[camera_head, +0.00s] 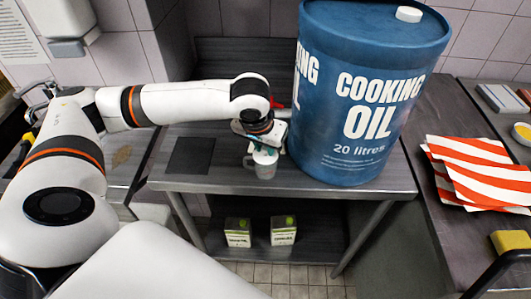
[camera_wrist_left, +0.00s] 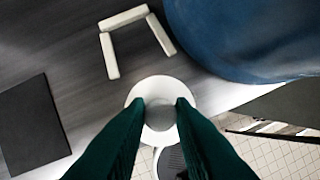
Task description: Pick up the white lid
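The white lid (camera_wrist_left: 134,97) is a round disc with a grey knob (camera_wrist_left: 161,117), seen from above in the left wrist view. The knob fills the space between the fingertips, with no visible gap. In the head view the left gripper (camera_head: 262,143) partly hides the lid. My right gripper is not in view.
A white U-shaped piece (camera_wrist_left: 110,55) lies beyond the lid. A dark square panel (camera_head: 180,155) is left. Red-striped sheets (camera_head: 485,175) lie on the right counter.

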